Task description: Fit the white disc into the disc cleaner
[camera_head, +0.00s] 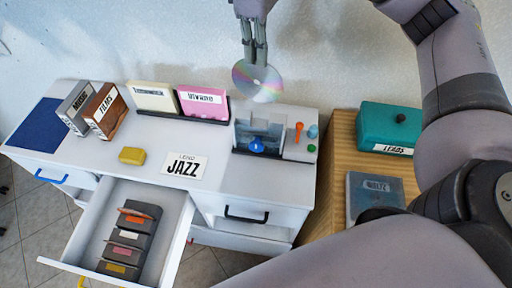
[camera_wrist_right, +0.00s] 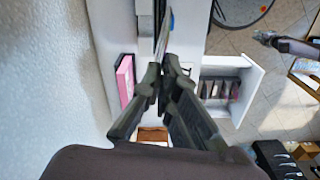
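The white disc (camera_head: 257,81) is silvery with a rainbow sheen and hangs tilted in the air, facing the head camera. My right gripper (camera_head: 254,60) is shut on its upper edge. In the right wrist view the fingertips (camera_wrist_right: 164,72) meet on the disc (camera_wrist_right: 162,38), which shows nearly edge-on. The disc cleaner (camera_head: 259,136) is a grey, partly see-through box with a blue knob, at the right of the white desk. The disc is above and apart from it in the head view. What seems to be my left gripper (camera_wrist_right: 268,38) shows small in the right wrist view, its fingers unclear.
Beside the cleaner stand orange, blue and green small items (camera_head: 299,132). A rack with cream and pink sleeves (camera_head: 203,104) stands behind. A JAZZ card (camera_head: 184,166) lies on the desk (camera_head: 225,180). An open drawer (camera_head: 172,230) juts forward. A teal box (camera_head: 388,128) sits right.

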